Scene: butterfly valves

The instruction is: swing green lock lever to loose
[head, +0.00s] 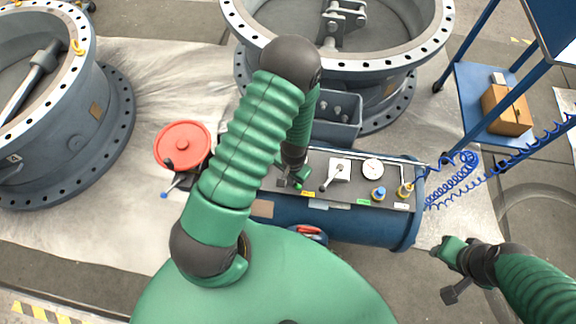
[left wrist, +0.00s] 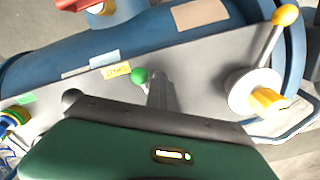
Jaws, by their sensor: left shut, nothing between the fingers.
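The green ball knob of the lock lever (left wrist: 139,76) shows in the left wrist view, on the grey panel beside a yellow label. A narrow grey shape stands just right of the knob; I cannot tell whether it is lever arm or fingertip. In the head view my left gripper (head: 289,181) points down at the panel, close to the lever, shut and empty. My left arm hides much of this area. I cannot tell whether the gripper touches the lever. My right gripper (head: 452,272) hangs at the right, away from the panel, its fingers unclear.
The panel (head: 345,187) tops a blue tank (head: 330,223). It bears a white gauge (head: 373,169), a lever on a white plate (head: 340,170) and a blue knob (head: 378,194). A yellow-tipped lever (left wrist: 285,16) stands beside the green one. A red disc (head: 183,146) is left.

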